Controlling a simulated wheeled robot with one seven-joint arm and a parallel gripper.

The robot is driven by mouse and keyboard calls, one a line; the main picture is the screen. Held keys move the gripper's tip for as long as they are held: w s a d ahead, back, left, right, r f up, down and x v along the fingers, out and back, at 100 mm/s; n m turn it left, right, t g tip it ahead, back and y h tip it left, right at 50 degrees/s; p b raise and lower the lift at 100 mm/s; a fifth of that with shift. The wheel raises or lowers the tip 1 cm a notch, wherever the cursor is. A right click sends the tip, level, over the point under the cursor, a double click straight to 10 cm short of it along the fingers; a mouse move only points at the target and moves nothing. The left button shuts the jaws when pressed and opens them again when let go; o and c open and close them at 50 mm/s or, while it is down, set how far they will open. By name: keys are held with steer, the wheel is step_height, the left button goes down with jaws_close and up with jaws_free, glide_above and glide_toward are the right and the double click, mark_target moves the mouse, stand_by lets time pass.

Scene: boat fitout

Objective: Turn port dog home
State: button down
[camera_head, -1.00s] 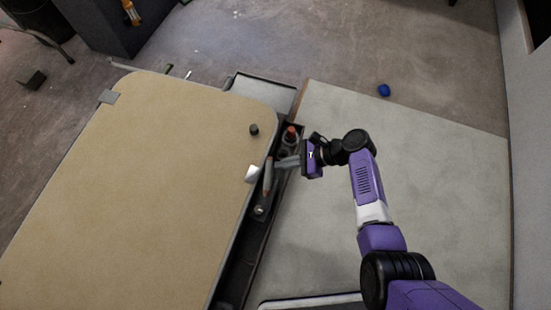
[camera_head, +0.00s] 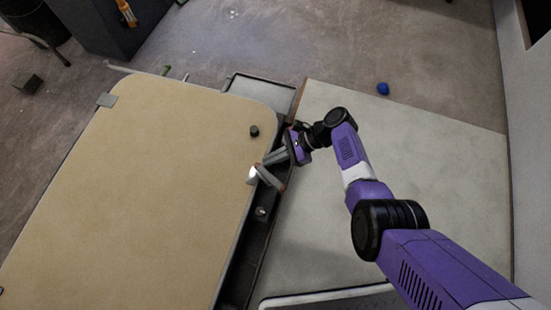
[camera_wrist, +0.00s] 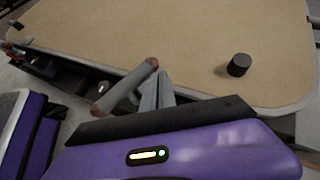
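The port dog shows as a grey bar handle with reddish-brown ends (camera_head: 271,178) at the right edge of the large tan panel. It lies diagonally, upper left to lower right, and also shows in the wrist view (camera_wrist: 127,86). My gripper (camera_head: 272,160) reaches it from the upper right. In the wrist view the grey fingers (camera_wrist: 158,88) are close together, beside the bar on its right. They look shut with nothing clearly between them; whether they touch the bar is hard to tell. The dog's pivot is hidden.
A blue ball (camera_head: 383,89) lies on the floor.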

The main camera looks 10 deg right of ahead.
steer(key=shift+a+n+g+b, duration=0.3)
steer(key=shift+a+n+g, duration=0.5)
steer(key=shift+s+a, duration=0.1)
steer(key=shift+a, duration=0.4)
steer(key=shift+d, duration=0.1)
stand_by(0.4)
